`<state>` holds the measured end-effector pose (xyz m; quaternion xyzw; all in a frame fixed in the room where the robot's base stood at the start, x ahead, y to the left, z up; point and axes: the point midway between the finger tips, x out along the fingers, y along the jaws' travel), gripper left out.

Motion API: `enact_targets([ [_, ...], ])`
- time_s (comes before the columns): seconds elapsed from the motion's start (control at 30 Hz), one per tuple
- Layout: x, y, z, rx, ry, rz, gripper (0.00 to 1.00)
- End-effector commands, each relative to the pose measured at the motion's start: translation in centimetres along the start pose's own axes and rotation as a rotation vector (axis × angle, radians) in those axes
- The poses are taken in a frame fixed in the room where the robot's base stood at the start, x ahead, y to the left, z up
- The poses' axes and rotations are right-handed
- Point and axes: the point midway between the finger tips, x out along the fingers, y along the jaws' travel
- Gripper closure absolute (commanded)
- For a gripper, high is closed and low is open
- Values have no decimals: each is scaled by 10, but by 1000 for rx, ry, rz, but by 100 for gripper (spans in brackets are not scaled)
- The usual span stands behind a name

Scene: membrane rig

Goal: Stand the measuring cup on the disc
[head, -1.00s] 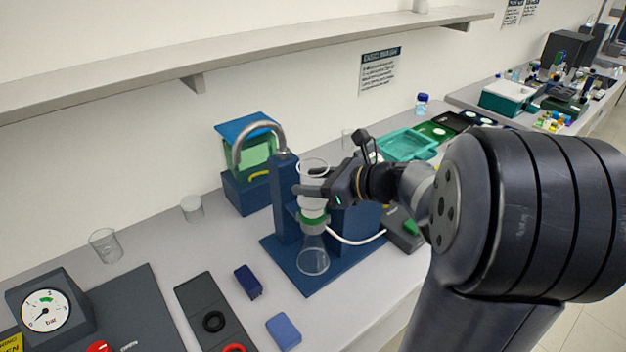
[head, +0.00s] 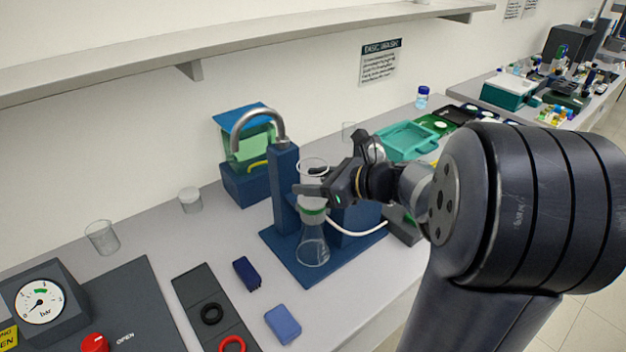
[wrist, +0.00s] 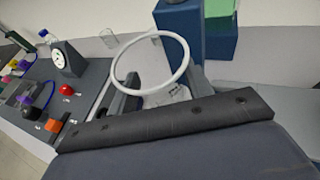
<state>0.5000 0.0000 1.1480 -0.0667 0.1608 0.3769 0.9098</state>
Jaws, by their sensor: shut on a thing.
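The measuring cup (head: 313,167) is a clear, upright cylinder with a white rim. My gripper (head: 312,190) is shut around it from the right. In the wrist view the cup's white rim (wrist: 150,66) shows as a ring just beyond the jaws. The cup is in line above the green collar (head: 312,210) on a clear conical flask (head: 312,250). Its lower end looks very close to the collar; whether they touch I cannot tell. The disc cannot be made out; the cup and jaws cover the top of the collar.
The flask stands on a blue base (head: 292,268) beside a blue post (head: 285,190) with a curved metal pipe (head: 258,113). A white hose (head: 352,240) runs right from the flask.

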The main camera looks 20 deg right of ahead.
Motion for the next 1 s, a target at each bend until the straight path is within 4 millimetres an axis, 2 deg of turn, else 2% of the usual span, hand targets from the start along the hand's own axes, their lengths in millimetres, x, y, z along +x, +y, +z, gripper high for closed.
enact_targets([
  [0.2, 1, 0, -2, 0, 0, 0, 75],
  [0.23, 1, 0, -2, 0, 0, 0, 51],
  [0.53, 1, 0, -2, 0, 0, 0, 27],
  [0.83, -2, 0, -2, 0, 0, -1, 26],
  [1.0, -21, -1, -3, 0, -1, -5, 26],
])
